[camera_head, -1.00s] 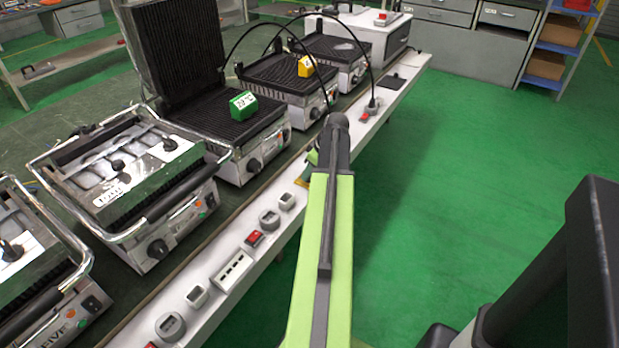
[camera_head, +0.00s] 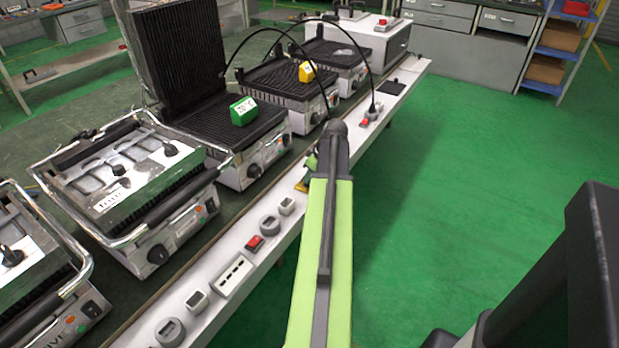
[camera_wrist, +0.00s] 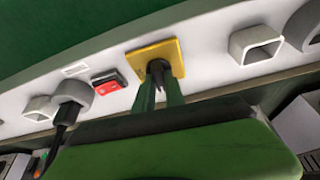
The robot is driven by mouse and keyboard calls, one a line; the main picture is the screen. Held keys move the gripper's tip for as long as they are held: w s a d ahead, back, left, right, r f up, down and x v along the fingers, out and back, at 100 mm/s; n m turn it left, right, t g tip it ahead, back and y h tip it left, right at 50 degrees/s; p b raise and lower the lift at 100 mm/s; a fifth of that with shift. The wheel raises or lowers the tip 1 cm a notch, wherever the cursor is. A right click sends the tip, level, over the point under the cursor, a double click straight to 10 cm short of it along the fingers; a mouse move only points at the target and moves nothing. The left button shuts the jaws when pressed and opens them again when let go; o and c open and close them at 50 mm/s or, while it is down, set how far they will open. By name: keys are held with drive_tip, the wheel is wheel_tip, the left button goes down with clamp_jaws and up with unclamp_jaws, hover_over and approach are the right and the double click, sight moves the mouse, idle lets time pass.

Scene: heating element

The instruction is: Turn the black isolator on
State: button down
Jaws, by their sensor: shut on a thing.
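The black isolator (camera_wrist: 157,68) is a dark knob on a square yellow plate (camera_wrist: 174,52), fixed to the white panel strip. My gripper (camera_wrist: 161,85) reaches up to it with two green fingers, one on each side, and is shut on the knob. The fingers hide part of the knob, so its exact angle is hard to read. In the head view the gripper (camera_head: 312,163) is at the strip beyond my green arm, with a bit of the yellow plate (camera_head: 302,186) beside it. The knob is hidden there.
A red switch (camera_wrist: 108,82) and a round grey socket with a black plug (camera_wrist: 72,92) sit left of the plate in the wrist view. A grey square box (camera_wrist: 256,45) is right. Grills (camera_head: 125,180) line the bench; the green floor (camera_head: 460,190) right is clear.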

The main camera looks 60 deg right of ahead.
drive_tip(key=m, duration=0.1)
drive_tip(key=m+h, duration=0.1)
drive_tip(key=m, duration=0.2)
drive_tip(key=shift+a+h, duration=0.25)
drive_tip(key=shift+h, duration=0.05)
drive_tip(key=m, duration=0.2)
drive_tip(key=m+g+h, duration=0.1)
drive_tip(key=m, duration=0.1)
drive_tip(key=shift+w+m+g, duration=0.15)
drive_tip(key=shift+m+g, duration=0.15)
drive_tip(key=m+g+h, duration=0.1)
drive_tip(key=m, duration=0.3)
drive_tip(key=shift+w+m, duration=0.15)
drive_tip(key=shift+m, duration=0.15)
drive_tip(key=shift+m+g, duration=0.9)
drive_tip(key=shift+m, duration=0.8)
drive_tip(key=c, duration=1.4)
unclamp_jaws()
drive_tip(key=shift+h, duration=0.3)
